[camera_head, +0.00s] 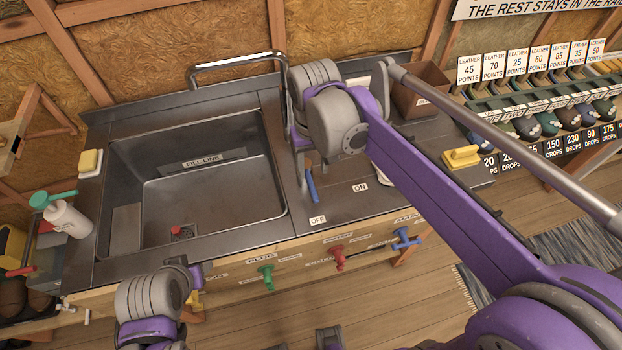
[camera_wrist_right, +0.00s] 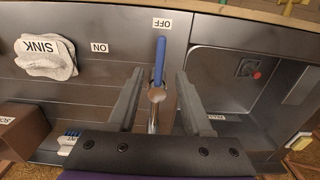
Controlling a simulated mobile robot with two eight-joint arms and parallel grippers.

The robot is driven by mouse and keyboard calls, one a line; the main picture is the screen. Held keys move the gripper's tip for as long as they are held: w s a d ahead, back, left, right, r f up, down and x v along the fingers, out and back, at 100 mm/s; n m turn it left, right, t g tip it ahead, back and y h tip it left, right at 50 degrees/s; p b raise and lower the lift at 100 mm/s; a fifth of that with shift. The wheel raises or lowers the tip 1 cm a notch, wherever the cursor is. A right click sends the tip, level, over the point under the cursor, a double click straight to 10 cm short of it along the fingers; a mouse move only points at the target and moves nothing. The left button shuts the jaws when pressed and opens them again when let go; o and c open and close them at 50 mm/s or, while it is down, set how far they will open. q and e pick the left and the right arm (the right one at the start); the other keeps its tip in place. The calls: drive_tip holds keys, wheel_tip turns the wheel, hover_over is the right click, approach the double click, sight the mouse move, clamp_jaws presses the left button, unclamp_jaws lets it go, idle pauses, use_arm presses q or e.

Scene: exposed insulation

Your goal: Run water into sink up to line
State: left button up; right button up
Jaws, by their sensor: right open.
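The metal sink (camera_head: 130,162) shows no visible water, with a FILL LINE label (camera_head: 202,160) on its back wall. A red plug (camera_head: 180,232) is at its bottom. A chrome spout (camera_head: 235,62) arches behind the sink. The blue tap lever (camera_head: 311,185) points toward the OFF label (camera_head: 318,219); the ON label (camera_head: 360,187) is to its right. My right gripper (camera_wrist_right: 157,98) is open, with the blue lever (camera_wrist_right: 159,62) seen between its spread fingers; contact is not visible. My left arm's end (camera_head: 160,295) is at the sink's front edge; its fingers are unclear.
Green (camera_head: 266,277), red (camera_head: 337,257) and blue (camera_head: 405,238) knobs stick out of the counter front. A soap bottle (camera_head: 70,219) and yellow sponge (camera_head: 90,161) stand left of the sink.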

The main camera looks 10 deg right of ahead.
sight(312, 187)
drive_tip(key=f, duration=0.7)
drive_tip(key=shift+w+f, duration=0.2)
clamp_jaws()
idle(1.1)
